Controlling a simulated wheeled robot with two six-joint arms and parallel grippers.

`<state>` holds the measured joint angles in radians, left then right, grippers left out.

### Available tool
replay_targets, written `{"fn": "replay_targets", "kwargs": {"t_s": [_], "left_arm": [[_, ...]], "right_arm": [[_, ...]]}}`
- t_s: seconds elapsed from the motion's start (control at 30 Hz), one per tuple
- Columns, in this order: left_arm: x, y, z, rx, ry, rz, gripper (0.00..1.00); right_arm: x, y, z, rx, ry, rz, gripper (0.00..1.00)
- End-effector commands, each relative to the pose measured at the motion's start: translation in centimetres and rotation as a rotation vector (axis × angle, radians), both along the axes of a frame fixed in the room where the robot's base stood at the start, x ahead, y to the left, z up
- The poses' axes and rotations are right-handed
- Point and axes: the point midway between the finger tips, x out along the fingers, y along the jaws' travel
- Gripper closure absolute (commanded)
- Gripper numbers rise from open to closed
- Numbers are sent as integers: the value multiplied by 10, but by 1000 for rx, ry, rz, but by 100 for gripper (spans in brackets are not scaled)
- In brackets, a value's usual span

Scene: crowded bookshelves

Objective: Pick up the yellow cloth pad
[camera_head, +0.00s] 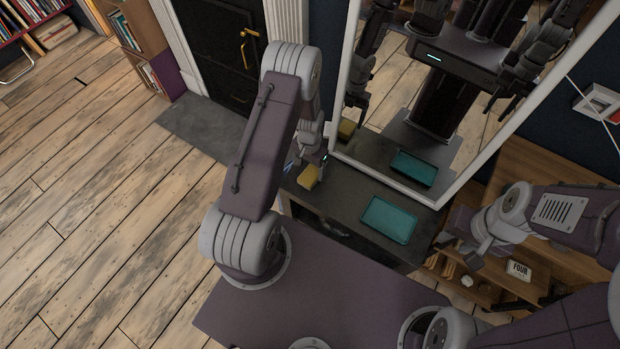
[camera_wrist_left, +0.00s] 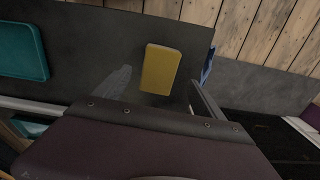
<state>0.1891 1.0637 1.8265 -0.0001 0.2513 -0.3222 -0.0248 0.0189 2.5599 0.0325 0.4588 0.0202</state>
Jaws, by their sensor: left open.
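The yellow cloth pad (camera_head: 308,177) lies near the left end of a dark tabletop, below a large mirror. It also shows in the left wrist view (camera_wrist_left: 161,69), lying flat between and beyond my finger lines. My left gripper (camera_head: 308,164) is just above the pad, partly hidden by its own arm. Its fingers (camera_wrist_left: 160,78) are open and empty, one to each side of the pad in the wrist view. My right gripper (camera_head: 462,243) hangs to the right, away from the pad; its jaw gap is not clear.
A teal tray-like item (camera_head: 389,219) lies right of the pad on the dark table (camera_head: 344,203). A small blue object (camera_wrist_left: 207,66) is close to my right-hand finger. The white-framed mirror (camera_head: 384,184) rises behind. Wooden shelves (camera_head: 545,235) stand at the right.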

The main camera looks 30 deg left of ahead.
Motion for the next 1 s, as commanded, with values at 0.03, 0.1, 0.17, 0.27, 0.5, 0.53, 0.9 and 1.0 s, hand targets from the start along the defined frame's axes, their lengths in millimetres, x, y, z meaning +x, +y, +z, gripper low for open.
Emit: {"fn": "replay_targets", "kwargs": {"t_s": [0.03, 0.1, 0.17, 0.27, 0.5, 0.53, 0.9, 1.0], "left_arm": [[0, 0, -2, 0, 0, 0, 20], [0, -1, -14, -1, 2, 0, 20], [0, -2, -27, -1, 3, -1, 20], [0, -2, -43, -1, 2, 0, 20], [1, -2, -51, 0, 0, 0, 20], [1, -2, -51, 0, 0, 0, 20], [1, -2, -50, 0, 0, 0, 85], [1, -2, -50, 0, 0, 0, 85]], "right_arm": [[0, 0, -1, 0, 0, 0, 64], [0, 0, -7, 0, 0, 0, 64], [0, 0, -12, 0, 0, 0, 64], [0, 0, -17, 0, 0, 0, 64], [0, 0, -18, 0, 0, 0, 64], [0, 0, -18, 0, 0, 0, 64], [0, 0, -18, 0, 0, 0, 64], [0, 0, -18, 0, 0, 0, 64]]}}
